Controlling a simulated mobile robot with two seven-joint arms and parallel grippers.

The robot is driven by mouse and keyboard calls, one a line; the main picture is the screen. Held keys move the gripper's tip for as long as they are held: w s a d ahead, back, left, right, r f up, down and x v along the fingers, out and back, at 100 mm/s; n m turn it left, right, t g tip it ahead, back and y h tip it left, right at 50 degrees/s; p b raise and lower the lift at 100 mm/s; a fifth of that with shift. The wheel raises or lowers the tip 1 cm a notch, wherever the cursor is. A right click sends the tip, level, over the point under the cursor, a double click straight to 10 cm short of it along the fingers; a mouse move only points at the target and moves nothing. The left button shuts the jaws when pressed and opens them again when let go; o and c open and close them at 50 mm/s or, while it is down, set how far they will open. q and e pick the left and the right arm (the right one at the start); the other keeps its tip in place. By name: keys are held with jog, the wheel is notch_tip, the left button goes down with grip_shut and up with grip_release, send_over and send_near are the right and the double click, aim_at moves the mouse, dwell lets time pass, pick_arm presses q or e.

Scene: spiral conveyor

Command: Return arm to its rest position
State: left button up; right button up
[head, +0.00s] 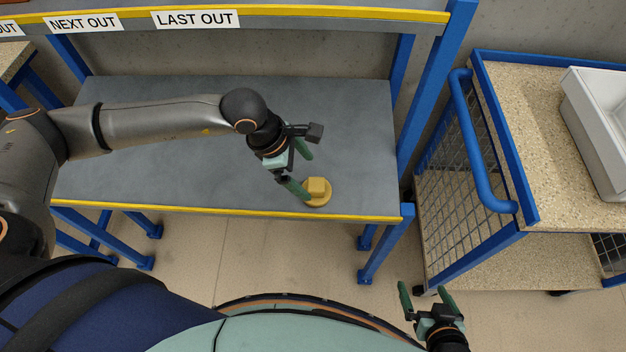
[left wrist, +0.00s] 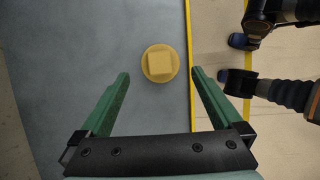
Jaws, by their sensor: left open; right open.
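My left arm reaches in from the left over the grey shelf. My left gripper (head: 298,170) is open, with its green fingers apart just beside a yellow round piece with a square block on top (head: 318,190). In the left wrist view the yellow piece (left wrist: 160,63) lies beyond and between the two open fingertips (left wrist: 160,73), with nothing held. My right gripper (head: 427,292) is at the lower right of the head view, over the floor, open and empty.
The grey shelf (head: 350,120) has a yellow front edge and blue posts; the rest of its top is clear. A raised ledge with signs runs behind it. A blue-framed cart (head: 530,130) with a grey bin (head: 600,120) stands at the right.

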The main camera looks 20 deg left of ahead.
pick_arm(q)
jog(key=shift+v, duration=2.4)
